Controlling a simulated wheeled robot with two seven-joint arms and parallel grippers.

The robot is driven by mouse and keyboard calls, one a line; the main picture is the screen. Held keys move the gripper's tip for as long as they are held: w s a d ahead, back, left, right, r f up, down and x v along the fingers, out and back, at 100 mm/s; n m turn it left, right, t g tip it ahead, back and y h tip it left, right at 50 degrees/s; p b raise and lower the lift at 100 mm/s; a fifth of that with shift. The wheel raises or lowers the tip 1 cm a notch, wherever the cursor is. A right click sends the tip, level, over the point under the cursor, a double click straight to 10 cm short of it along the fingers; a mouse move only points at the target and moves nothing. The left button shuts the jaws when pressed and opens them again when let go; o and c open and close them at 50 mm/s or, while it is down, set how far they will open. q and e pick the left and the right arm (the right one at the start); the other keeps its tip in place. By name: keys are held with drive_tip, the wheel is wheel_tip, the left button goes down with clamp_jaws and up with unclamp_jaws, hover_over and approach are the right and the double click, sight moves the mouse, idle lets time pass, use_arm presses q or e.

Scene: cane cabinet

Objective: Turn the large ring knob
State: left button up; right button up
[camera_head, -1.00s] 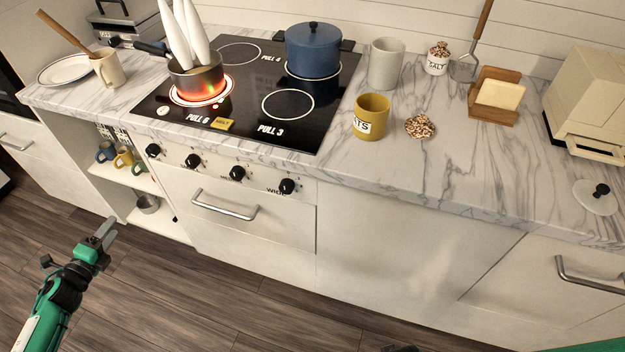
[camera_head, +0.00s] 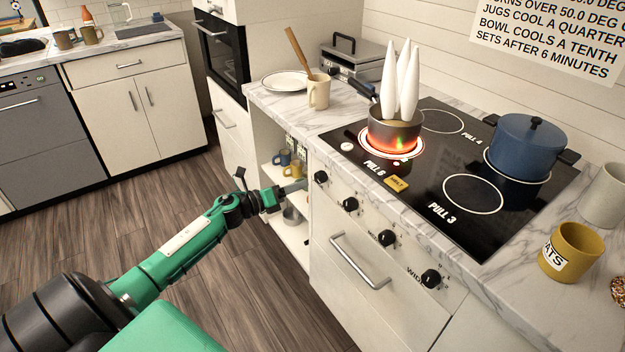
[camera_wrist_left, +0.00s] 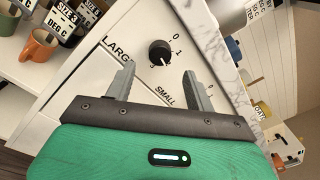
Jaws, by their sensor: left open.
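The large ring knob is the black knob (camera_wrist_left: 160,52) above the word LARGE in the left wrist view. In the head view it appears to be the leftmost knob (camera_head: 320,177) on the stove's front panel. A 0 and a 1 are printed beside it. My left gripper (camera_head: 301,186) is just left of this knob in the head view. In the left wrist view its fingers (camera_wrist_left: 160,82) are open and empty, with the knob beyond and between the tips, apparently apart from them. The word SMALL is partly visible by the right finger. My right gripper is out of view.
More knobs (camera_head: 387,237) run along the panel above a drawer handle (camera_head: 358,262). The marble counter edge (camera_head: 380,200) overhangs them. An open shelf with mugs (camera_head: 291,170) is at left. A pot with white cones (camera_head: 396,128) stands on a glowing burner.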

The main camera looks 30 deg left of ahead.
sight(317, 178)
use_arm(q)
drive_tip(key=x, duration=0.4)
drive_tip(key=shift+w+d, duration=0.15)
drive_tip(key=shift+w, duration=0.2)
drive_tip(key=shift+w+d, duration=0.25)
drive_tip(key=shift+w, duration=0.3)
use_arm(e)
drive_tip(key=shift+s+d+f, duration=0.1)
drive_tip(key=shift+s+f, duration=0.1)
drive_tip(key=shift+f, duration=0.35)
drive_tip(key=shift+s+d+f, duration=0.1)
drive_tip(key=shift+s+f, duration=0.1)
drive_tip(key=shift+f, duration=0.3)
use_arm(q)
drive_tip(key=shift+p, duration=0.3)
drive_tip(key=c, duration=1)
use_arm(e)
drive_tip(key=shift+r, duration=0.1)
